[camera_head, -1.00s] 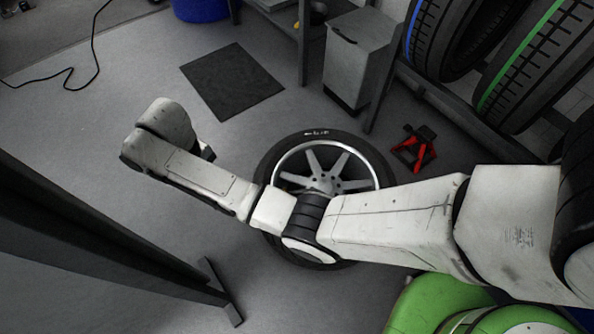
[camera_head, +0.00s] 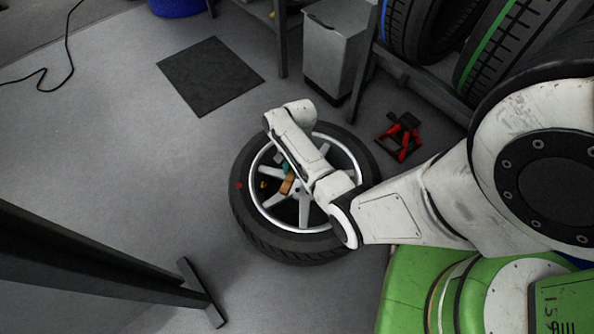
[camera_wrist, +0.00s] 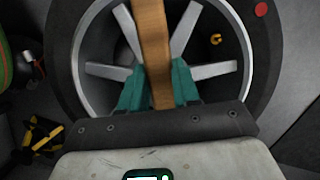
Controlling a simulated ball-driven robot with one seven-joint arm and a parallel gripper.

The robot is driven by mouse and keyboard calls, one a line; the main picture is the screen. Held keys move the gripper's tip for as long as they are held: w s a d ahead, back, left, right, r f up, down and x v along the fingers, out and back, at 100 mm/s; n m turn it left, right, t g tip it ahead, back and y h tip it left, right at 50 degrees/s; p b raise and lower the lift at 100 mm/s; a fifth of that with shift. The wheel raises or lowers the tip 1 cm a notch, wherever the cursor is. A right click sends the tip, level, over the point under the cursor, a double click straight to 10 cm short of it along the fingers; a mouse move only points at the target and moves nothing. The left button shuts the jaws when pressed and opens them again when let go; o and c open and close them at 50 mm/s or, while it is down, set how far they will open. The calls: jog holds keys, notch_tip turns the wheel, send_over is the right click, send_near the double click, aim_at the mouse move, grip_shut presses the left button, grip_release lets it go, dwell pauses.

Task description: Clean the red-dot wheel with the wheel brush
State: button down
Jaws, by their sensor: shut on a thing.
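The red-dot wheel (camera_head: 300,246) lies on the floor, a black tyre around a silver spoked rim. Its red dot (camera_head: 239,185) is on the left sidewall in the head view and at the upper right (camera_wrist: 261,9) in the wrist view. My gripper (camera_head: 286,170) is over the spokes, left of the hub. Its teal fingers (camera_wrist: 158,82) are shut on a wooden piece, which I take as the wheel brush (camera_wrist: 153,38). The wood runs up out of the wrist view; I cannot see bristles or tell whether it touches the rim. My arm hides part of the wheel.
A red and black stand (camera_head: 405,137) is on the floor right of the wheel. A grey cabinet (camera_head: 335,50) and racked tyres (camera_head: 515,50) are behind. A dark mat (camera_head: 210,76) lies at the upper left. A dark frame (camera_head: 110,265) stands lower left. Floor left of the wheel is clear.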

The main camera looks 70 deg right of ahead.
jog(key=shift+s+d+f+m, duration=0.3)
jog(key=shift+s+f, duration=0.2)
jog(key=shift+s, duration=0.15)
notch_tip(320, 180, down, 5)
jog(key=b, duration=0.5)
jog(key=shift+r+b, duration=0.15)
jog(key=shift+b, duration=0.2)
